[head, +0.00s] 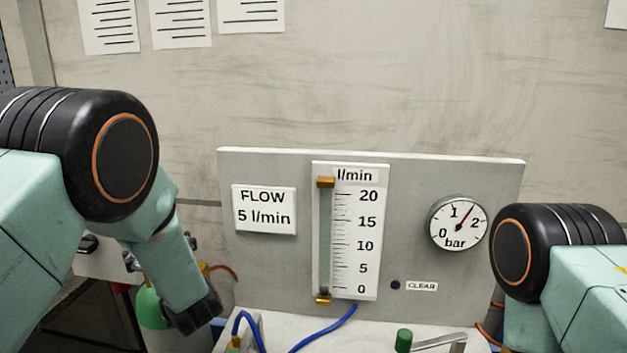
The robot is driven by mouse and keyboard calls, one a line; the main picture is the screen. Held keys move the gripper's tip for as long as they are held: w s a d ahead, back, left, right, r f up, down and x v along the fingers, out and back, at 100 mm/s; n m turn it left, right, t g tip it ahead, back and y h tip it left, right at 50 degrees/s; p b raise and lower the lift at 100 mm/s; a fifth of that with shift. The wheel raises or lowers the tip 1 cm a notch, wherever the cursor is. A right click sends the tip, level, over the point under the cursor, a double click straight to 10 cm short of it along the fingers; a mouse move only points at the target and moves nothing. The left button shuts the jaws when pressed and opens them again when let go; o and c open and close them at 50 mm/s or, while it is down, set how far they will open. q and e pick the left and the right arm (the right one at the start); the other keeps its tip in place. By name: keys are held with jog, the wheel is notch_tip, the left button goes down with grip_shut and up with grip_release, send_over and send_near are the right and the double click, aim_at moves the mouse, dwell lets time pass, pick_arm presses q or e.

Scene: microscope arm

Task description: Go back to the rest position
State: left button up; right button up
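My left arm comes in from the left, with a large black joint and a teal part slanting down to a dark end (195,313). I cannot make out fingers or anything held there. My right arm shows only a black joint and teal links at the right edge, and its gripper is out of view. The grey panel (270,270) stands in front of me with a flow meter (358,270), a "FLOW 5 l/min" sign (264,210) and a pressure gauge (458,223). The gauge needle points between 1 and 2 bar. A dark float sits near the scale's 0.
A green and white cylinder (150,308) stands behind my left arm. A blue hose (325,336) runs below the panel. A green knob (404,338) and a metal lever (440,342) are at the bottom right. Paper sheets (180,22) hang on the wall.

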pick_arm(q)
jog(key=shift+w+a+m+t+h, duration=0.25)
jog(key=shift+m+t+h, duration=0.15)
jog(key=shift+h, duration=0.1)
jog(key=shift+s+d+r+m+t+h+p, duration=0.1)
jog(key=shift+m+t+h+p, duration=0.1)
jog(key=shift+m+t+h, duration=0.25)
jog(key=shift+s+m+t+h+p, duration=0.1)
jog(key=shift+m+t+h+p, duration=0.2)
jog(key=shift+h, duration=0.35)
jog(key=shift+w+m+t+h, duration=0.2)
jog(key=shift+m+t+h, duration=0.05)
jog(key=shift+m+h, duration=0.5)
jog(key=shift+m+t+h+p, duration=0.7)
jog(key=shift+m+h, duration=0.4)
jog(key=shift+h, duration=0.75)
jog(key=shift+s+d, duration=0.1)
jog(key=shift+s, duration=0.1)
jog(key=s+d, duration=0.1)
jog(key=s, duration=0.6)
jog(key=shift+b, duration=0.45)
jog(key=shift+s+d, duration=0.15)
